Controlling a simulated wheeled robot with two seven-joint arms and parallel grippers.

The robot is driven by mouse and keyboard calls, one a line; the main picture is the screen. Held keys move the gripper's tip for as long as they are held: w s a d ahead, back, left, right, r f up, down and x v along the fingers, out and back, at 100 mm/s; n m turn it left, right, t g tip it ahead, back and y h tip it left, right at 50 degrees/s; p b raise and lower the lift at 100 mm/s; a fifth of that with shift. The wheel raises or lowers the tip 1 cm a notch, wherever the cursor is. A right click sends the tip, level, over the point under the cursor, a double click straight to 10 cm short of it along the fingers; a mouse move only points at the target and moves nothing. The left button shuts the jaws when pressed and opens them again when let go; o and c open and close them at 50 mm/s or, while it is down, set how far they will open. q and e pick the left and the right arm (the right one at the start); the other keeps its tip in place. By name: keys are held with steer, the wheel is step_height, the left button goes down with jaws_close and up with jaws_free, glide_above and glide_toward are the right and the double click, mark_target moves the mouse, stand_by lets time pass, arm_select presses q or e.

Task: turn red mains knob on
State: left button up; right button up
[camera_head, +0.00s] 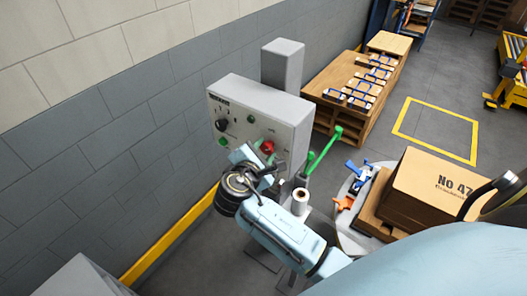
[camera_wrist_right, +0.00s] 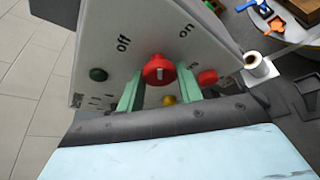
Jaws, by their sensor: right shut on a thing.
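The red mains knob (camera_wrist_right: 158,70) is on the sloping face of a grey control box (camera_head: 245,92), below and between the "off" and "on" labels. A white mark on the knob's face shows in the right wrist view. My right gripper (camera_head: 267,151) is at the box face, and its green fingers (camera_wrist_right: 160,88) are on either side of the knob, shut on it. In the head view the knob (camera_head: 268,146) is partly covered by the fingers. My left gripper is not in view.
The box also carries a black knob (camera_head: 222,125), a green button (camera_wrist_right: 98,74) and a second red button (camera_wrist_right: 207,77). A white roll (camera_head: 300,196) and green handles (camera_head: 322,150) stand close to my right arm. A carton (camera_head: 430,184) lies further right.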

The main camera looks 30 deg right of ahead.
steer(key=m+b, duration=0.1)
steer(key=m+t+b, duration=0.1)
steer(key=shift+f+m+t, duration=0.2)
steer(key=shift+m+t, duration=0.1)
steer(key=shift+m, duration=0.1)
steer(key=m+t+b, duration=0.1)
steer(key=m+b, duration=0.1)
steer(key=b, duration=0.1)
steer(key=shift+m+t+h+b, duration=0.3)
steer(key=shift+m+b, duration=0.2)
steer(key=shift+b, duration=0.3)
steer(key=shift+r, duration=0.1)
steer(key=o, duration=1)
